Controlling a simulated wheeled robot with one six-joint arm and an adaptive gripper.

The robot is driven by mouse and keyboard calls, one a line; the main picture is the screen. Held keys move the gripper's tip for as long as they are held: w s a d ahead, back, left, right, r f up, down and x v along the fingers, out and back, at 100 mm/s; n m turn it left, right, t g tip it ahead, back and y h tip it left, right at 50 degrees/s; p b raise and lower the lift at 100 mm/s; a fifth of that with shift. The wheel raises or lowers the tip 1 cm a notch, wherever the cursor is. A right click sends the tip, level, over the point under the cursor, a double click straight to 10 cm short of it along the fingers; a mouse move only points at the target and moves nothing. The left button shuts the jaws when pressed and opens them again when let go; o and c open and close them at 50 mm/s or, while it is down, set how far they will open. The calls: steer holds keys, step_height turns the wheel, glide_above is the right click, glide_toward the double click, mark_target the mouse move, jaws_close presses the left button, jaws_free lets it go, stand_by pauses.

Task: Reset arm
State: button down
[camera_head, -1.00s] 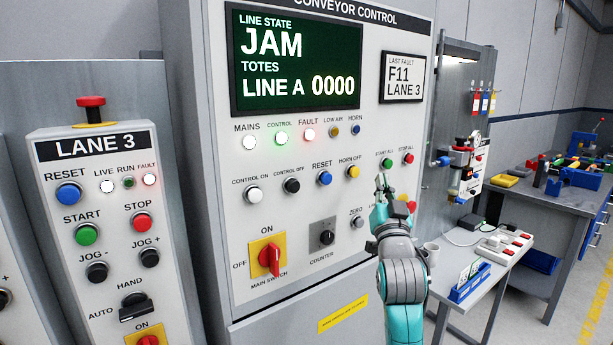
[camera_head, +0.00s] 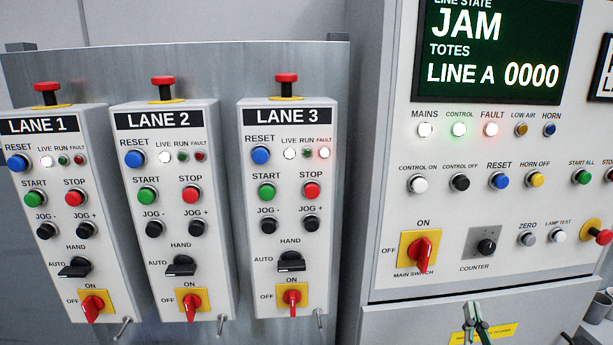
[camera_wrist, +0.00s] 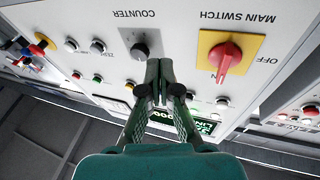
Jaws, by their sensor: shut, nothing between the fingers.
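My gripper (camera_head: 474,312) shows at the bottom of the head view, in front of the lower part of the conveyor control cabinet (camera_head: 385,325). Its fingers are shut and empty. In the wrist view, which sees the panel upside down, the closed fingertips (camera_wrist: 159,65) show beside the black counter knob (camera_wrist: 146,44); whether they touch the panel cannot be told. The red main switch (camera_wrist: 230,60) on its yellow plate is to the right there. In the head view the main switch (camera_head: 422,251) stands upright towards ON. Most of my arm is out of the head view.
Lane 1 (camera_head: 60,225), Lane 2 (camera_head: 172,222) and Lane 3 (camera_head: 287,220) boxes stand left, each with a red mushroom button on top. The display (camera_head: 495,50) reads JAM, Line A 0000. Lane 3's fault lamp (camera_head: 323,153) and the main FAULT lamp (camera_head: 491,130) are lit.

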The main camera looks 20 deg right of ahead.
steer(key=s+a+f+n+y, duration=0.25)
steer(key=s+a+f, duration=0.25)
steer(key=a+f, duration=0.25)
steer(key=s+a+f+n+y, duration=0.1)
steer(key=s+a+f+y, duration=0.2)
steer(key=s+a+f, duration=0.35)
steer(key=s+a+f+n+g+y, duration=0.1)
steer(key=s+a+f+n+y, duration=0.1)
steer(key=s+a, duration=0.4)
steer(key=s+a+f+n+g+y, duration=0.1)
steer(key=s+a+y, duration=0.3)
steer(key=s, duration=0.9)
steer(key=a+f+n, duration=0.1)
steer(key=a, duration=0.2)
steer(key=shift+s+f+g, duration=0.25)
steer(key=shift+s+g, duration=0.05)
steer(key=shift+g, duration=0.1)
